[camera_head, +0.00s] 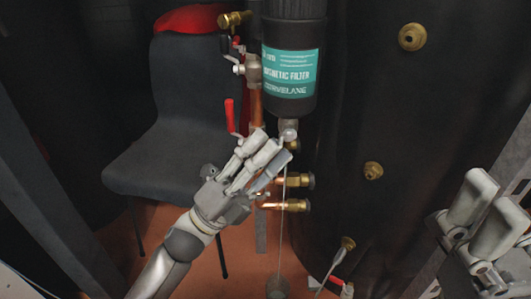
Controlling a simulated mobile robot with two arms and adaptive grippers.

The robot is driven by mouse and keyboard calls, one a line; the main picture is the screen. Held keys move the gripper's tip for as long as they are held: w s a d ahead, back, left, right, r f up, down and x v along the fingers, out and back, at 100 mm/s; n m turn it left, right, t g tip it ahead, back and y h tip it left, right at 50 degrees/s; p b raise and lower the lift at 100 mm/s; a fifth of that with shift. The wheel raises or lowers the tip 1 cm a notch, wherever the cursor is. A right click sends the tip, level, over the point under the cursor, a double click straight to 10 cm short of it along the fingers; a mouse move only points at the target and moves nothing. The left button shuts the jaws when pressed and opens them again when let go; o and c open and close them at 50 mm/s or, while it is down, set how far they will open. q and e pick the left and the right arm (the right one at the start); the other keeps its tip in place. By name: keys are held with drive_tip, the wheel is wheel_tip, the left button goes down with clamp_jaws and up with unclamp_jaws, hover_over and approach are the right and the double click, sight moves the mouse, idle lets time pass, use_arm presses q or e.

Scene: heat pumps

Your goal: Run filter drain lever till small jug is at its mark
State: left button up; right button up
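The black magnetic filter (290,68) with a teal label hangs upright at upper middle. A pale drain fitting (288,131) sits under it. My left gripper (273,148) reaches up from below left, its fingertips at this fitting. The fingers hide any drain lever there, and I cannot tell whether they hold it. A thin pale line (281,225) runs down from near the fingers, perhaps water or a cord. It ends at a small grey round thing (277,288) at the bottom edge; I cannot tell if this is the jug. My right gripper (480,205) is empty at the right, fingers apart.
A red-handled lever (230,116) is on the pipework left of the filter. Copper pipes with brass ends (296,180) stick out below. A dark chair (185,125) stands behind at left. A large black tank (400,120) fills the right. Another red handle (337,282) is low down.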

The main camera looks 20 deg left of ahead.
use_arm(q)
drive_tip(key=v, duration=1.2)
